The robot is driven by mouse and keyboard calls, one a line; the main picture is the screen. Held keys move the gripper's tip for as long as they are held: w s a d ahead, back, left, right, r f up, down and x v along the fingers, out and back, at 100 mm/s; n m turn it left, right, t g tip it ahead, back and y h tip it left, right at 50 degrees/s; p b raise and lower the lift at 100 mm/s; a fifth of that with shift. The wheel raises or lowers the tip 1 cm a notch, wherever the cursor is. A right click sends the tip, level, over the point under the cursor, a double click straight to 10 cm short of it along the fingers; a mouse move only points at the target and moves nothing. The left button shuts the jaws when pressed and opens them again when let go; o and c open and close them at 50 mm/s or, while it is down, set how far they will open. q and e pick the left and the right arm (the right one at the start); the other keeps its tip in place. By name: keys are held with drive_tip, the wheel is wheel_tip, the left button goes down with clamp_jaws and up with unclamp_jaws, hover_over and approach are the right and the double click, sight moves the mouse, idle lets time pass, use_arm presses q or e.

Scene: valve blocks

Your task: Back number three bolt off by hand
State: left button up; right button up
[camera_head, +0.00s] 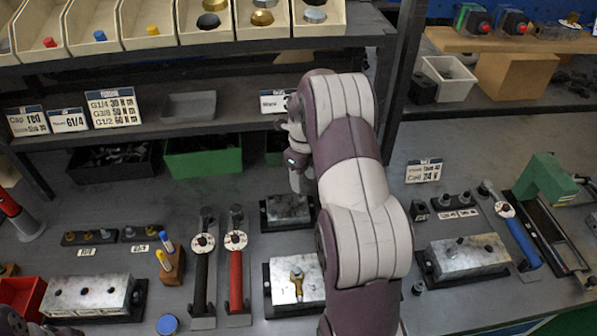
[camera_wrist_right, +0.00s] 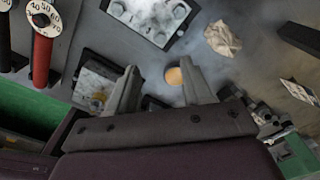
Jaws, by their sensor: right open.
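My right gripper (camera_head: 299,184) points down close to the rear grey metal block (camera_head: 287,208), partly hidden by my own arm. In the wrist view its two fingers (camera_wrist_right: 160,85) are apart, with a tan disc (camera_wrist_right: 173,76) seen between them and nothing gripped. A front middle block (camera_head: 290,285) carries a brass-coloured fitting (camera_head: 297,283). The right block (camera_head: 466,254) has small bolt-like pieces on top. The left block (camera_head: 88,295) shows several dark holes. I cannot tell which bolt is number three. A dark part of my left gripper (camera_head: 13,322) seems to show at the lower left corner.
A red-handled torque wrench (camera_head: 236,275) and a black-handled one (camera_head: 202,275) lie left of the middle block. A blue-handled one (camera_head: 523,243) and a green press (camera_head: 548,185) are at right. A crumpled rag (camera_wrist_right: 222,38) shows in the wrist view. Shelves stand behind.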

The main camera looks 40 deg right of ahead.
sight(304, 210)
wheel_tip(304, 210, down, 12)
drive_tip(key=shift+r+p, duration=0.2)
drive_tip(key=shift+p, duration=0.6)
clamp_jaws()
drive_tip(key=n, duration=1.7)
drive_tip(key=shift+s, duration=0.1)
drive_tip(key=n, duration=0.4)
drive_tip(key=shift+n, duration=0.4)
drive_tip(key=shift+c, duration=1.4)
unclamp_jaws()
